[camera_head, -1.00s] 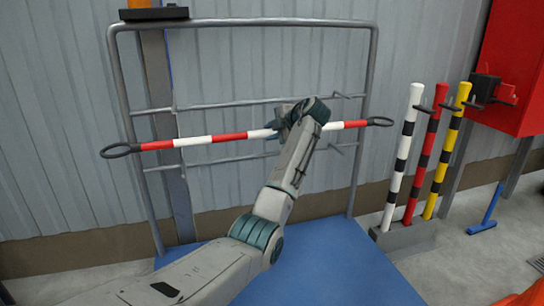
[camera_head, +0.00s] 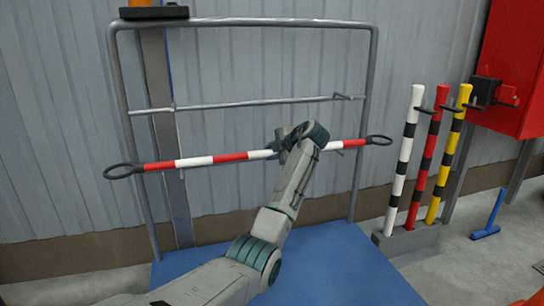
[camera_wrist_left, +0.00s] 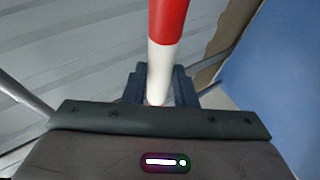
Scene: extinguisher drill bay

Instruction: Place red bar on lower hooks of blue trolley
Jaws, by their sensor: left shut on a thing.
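The red and white striped bar (camera_head: 195,161) has a dark loop at each end and tilts slightly up to the right in the head view. My left gripper (camera_head: 281,142) is shut on it right of its middle. The bar also shows in the left wrist view (camera_wrist_left: 166,50), between the fingers (camera_wrist_left: 158,88). The trolley has a grey tube frame (camera_head: 115,80) and a blue deck (camera_head: 335,262). The bar lies in front of the lower rail, which it mostly hides. I cannot tell whether it touches the lower hooks. My right gripper is out of view.
The upper rail (camera_head: 250,102) with its small hooks is empty. White, red and yellow banded posts (camera_head: 402,160) stand in a base to the right. A red cabinet (camera_head: 515,70) is at the far right. A corrugated wall stands behind the frame.

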